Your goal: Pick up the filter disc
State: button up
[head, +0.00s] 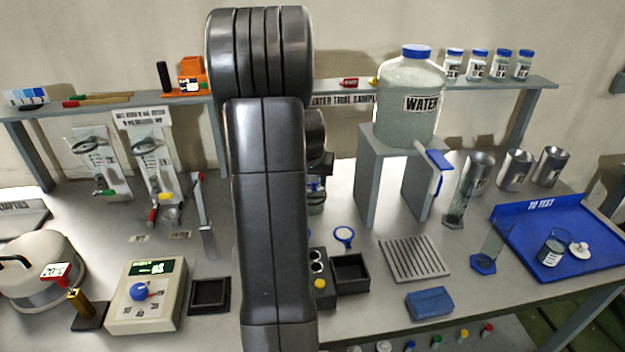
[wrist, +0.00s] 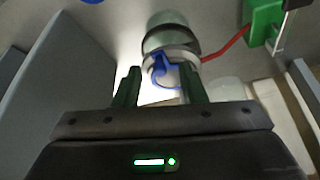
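I cannot single out the filter disc with certainty in either view. In the wrist view, my gripper (wrist: 160,88) has its two dark green fingers apart, with no thing clearly held between them. Just beyond the fingertips is a glass vessel (wrist: 166,22) with a pale ring (wrist: 172,55) and a blue clip (wrist: 161,68) at its near end. The clip shows in the gap between the fingers; I cannot tell whether they touch it. In the head view my arm hides the gripper and part of the bench behind it.
A grey upright panel (wrist: 75,65) stands close on the left in the wrist view. A red tube (wrist: 228,44) runs to a green block (wrist: 263,22) at upper right. The head view shows a water jug (head: 408,85) on a grey stand (head: 378,180) and a blue tray (head: 530,232).

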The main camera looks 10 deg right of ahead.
jog(key=shift+w+d+f, duration=0.1)
jog(key=shift+w+f, duration=0.1)
jog(key=shift+f, duration=0.45)
jog(key=shift+c, duration=0.5)
grip_shut()
jog(key=shift+r, duration=0.1)
